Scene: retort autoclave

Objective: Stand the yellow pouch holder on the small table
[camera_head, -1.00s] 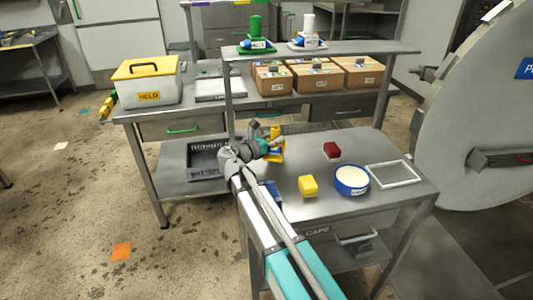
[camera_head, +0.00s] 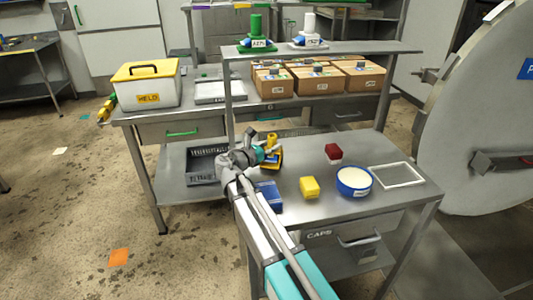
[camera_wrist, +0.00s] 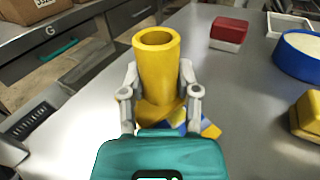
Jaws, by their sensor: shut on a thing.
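The yellow pouch holder (camera_head: 271,158) has an upright hollow post on a wider yellow base. My gripper (camera_head: 262,152) is shut on its post, at the left side of the small steel table (camera_head: 335,205). In the wrist view the post (camera_wrist: 157,65) stands between the two fingers of my gripper (camera_wrist: 158,88), its open top towards me. The base is partly hidden behind the gripper, with blue and white showing around it. I cannot tell whether the base touches the table top.
On the small table are a blue box (camera_head: 269,195), a yellow block (camera_head: 310,187), a red and white block (camera_head: 333,153), a blue round tub (camera_head: 354,181) and a white frame (camera_head: 396,175). A long bench with cartons (camera_head: 318,78) stands behind. The table's middle is clear.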

